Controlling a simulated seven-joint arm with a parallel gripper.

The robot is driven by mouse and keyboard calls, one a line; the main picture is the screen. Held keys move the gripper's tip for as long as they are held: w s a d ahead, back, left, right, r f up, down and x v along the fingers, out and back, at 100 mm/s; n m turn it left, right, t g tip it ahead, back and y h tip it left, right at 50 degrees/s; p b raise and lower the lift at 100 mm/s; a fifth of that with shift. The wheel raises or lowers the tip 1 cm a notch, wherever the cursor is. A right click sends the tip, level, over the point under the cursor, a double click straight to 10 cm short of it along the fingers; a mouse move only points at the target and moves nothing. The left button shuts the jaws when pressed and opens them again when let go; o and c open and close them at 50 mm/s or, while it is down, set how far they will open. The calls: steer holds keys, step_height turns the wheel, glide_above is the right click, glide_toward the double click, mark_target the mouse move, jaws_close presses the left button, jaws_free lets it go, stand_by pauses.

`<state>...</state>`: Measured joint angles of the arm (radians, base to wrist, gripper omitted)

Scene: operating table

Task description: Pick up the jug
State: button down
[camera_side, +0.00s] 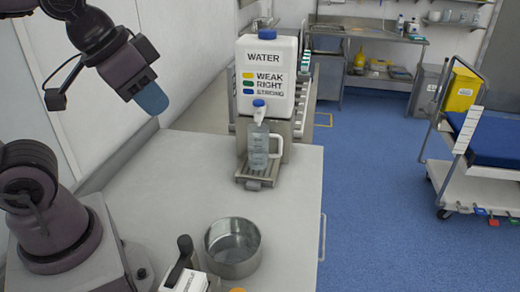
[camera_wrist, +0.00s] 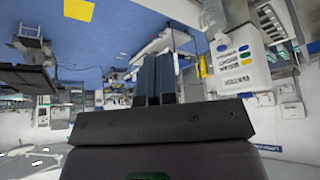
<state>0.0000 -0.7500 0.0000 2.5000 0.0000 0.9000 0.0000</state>
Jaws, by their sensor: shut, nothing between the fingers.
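The jug (camera_side: 258,148) is clear with a white handle on its right side. It stands upright on the metal stand (camera_side: 254,183), below the tap (camera_side: 259,113) of the white water tank (camera_side: 267,62). My gripper (camera_side: 151,98) is up at the left in the side view, well apart from the jug and higher than it. Its blue fingers (camera_wrist: 154,80) are together in the wrist view, with nothing between them. The wrist view is upside down and shows the tank (camera_wrist: 240,62) at the right.
A round metal bowl (camera_side: 232,248) stands on the table (camera_side: 190,165) in front of the stand. A dark-handled device (camera_side: 182,265) is at the table's front. The table between my arm and the stand is clear. A trolley (camera_side: 490,180) stands at the right.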

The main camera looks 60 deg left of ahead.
steer(key=c, duration=1.4)
jaws_free()
